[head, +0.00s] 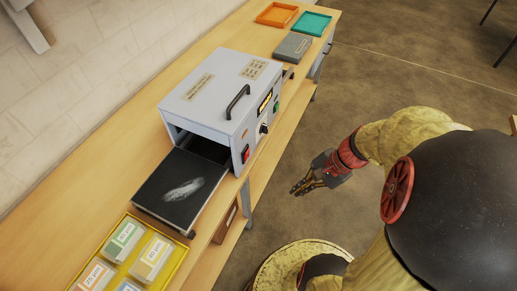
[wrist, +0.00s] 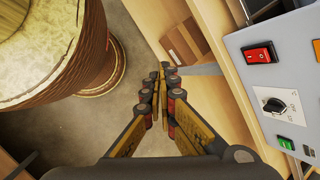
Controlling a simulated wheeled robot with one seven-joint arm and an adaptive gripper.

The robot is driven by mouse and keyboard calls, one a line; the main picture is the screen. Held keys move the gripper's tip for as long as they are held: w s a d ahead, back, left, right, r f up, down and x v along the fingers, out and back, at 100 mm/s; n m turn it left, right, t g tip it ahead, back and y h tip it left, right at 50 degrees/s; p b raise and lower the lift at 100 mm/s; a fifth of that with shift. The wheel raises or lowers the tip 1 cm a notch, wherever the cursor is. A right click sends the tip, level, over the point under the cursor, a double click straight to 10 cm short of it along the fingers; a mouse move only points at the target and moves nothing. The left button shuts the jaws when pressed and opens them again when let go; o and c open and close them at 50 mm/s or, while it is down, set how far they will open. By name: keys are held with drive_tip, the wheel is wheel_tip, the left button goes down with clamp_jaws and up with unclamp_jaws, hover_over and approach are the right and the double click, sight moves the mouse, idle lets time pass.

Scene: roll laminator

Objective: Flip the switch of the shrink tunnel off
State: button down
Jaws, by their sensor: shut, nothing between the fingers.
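The shrink tunnel, a light grey box (head: 215,95), stands on the wooden bench with a dark tray reaching out of its opening. Its front panel carries a red rocker switch (head: 245,154), which also shows large in the wrist view (wrist: 262,55). I cannot tell from the rocker's tilt whether it is on or off. My gripper (head: 298,190) is shut and empty, in the air off the bench's front edge, apart from the panel. In the wrist view its fingertips (wrist: 163,70) are together, left of the switch.
A black knob (wrist: 275,104) and a green button (wrist: 286,142) are near the switch. A black handle (head: 238,101) tops the box. The dark tray (head: 180,188), a yellow tray of boxes (head: 110,224), a grey box (head: 293,46) and orange and teal trays share the bench.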

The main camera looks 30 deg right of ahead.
sight(247, 155)
drive_tip(key=w+d+r+m+t+y+p, duration=0.1)
drive_tip(key=w+d+m+t, duration=0.2)
drive_tip(key=w+m, duration=0.6)
drive_tip(key=m+t, duration=0.2)
drive_tip(key=m, duration=0.1)
drive_tip(key=shift+w+t+y, duration=0.25)
drive_tip(key=shift+t+y, duration=0.15)
drive_tip(key=shift+a+f, duration=0.1)
drive_tip(key=shift+a, duration=0.05)
drive_tip(key=w+a+r+b+x, duration=0.1)
drive_tip(key=r+x, duration=0.1)
drive_tip(key=x, duration=1)
drive_tip(key=shift+w+a+b, duration=0.2)
drive_tip(key=shift+w+b, duration=0.2)
